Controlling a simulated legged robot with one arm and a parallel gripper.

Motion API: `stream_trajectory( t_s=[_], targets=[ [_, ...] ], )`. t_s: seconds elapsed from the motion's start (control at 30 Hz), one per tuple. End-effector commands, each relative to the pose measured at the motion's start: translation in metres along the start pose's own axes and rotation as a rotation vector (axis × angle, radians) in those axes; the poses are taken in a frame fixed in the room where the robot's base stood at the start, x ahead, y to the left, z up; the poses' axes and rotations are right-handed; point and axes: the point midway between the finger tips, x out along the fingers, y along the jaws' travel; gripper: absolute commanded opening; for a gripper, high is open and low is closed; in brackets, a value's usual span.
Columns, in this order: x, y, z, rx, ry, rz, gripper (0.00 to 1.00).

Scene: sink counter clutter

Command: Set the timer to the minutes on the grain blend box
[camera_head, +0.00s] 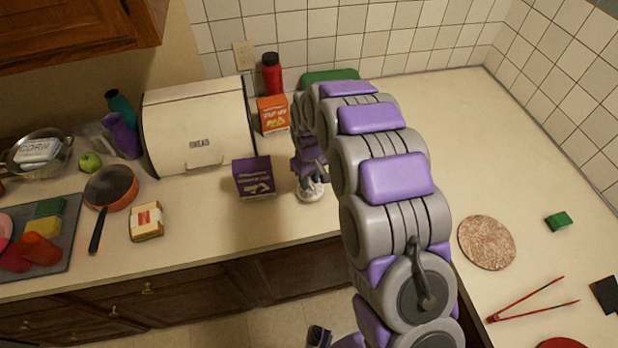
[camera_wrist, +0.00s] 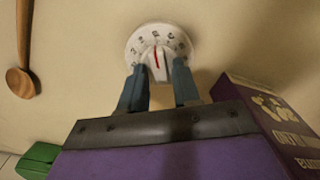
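The timer is a round white dial (camera_wrist: 140,42) with dark marks around its rim and a raised centre knob (camera_wrist: 156,58) bearing a red line. In the head view the timer (camera_head: 311,192) is a white disc on the counter, partly hidden by my gripper (camera_head: 309,170). In the wrist view my gripper (camera_wrist: 159,72) has two blue-grey fingers spread apart at the dial's lower edge, with the knob between and beyond the tips; contact is unclear. A purple box (camera_head: 254,178) stands left of the timer; it also shows in the wrist view (camera_wrist: 275,120). Its print is not readable enough to confirm as grain blend.
An orange box (camera_head: 272,114) and red bottle (camera_head: 272,74) stand behind, beside the bread box (camera_head: 197,125). A yellow-and-white box (camera_head: 146,221) lies left, near a pan (camera_head: 111,187). A wooden spoon (camera_wrist: 21,80) shows in the wrist view. Counter in front of the timer is clear.

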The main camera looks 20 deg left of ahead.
Motion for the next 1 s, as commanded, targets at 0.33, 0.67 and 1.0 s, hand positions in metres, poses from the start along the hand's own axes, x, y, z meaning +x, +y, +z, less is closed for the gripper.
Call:
stream_trajectory(
  t_s=[0.33,0.67,1.0],
  targets=[
    [0.0001,0.0000,0.0001,0.000,0.000,0.000,0.00],
    [-0.0011,0.0012,0.0004,0.061,-0.001,0.002,0.00],
    [-0.0001,0.0004,-0.0001,0.093,0.000,0.000,0.20]
  ],
)
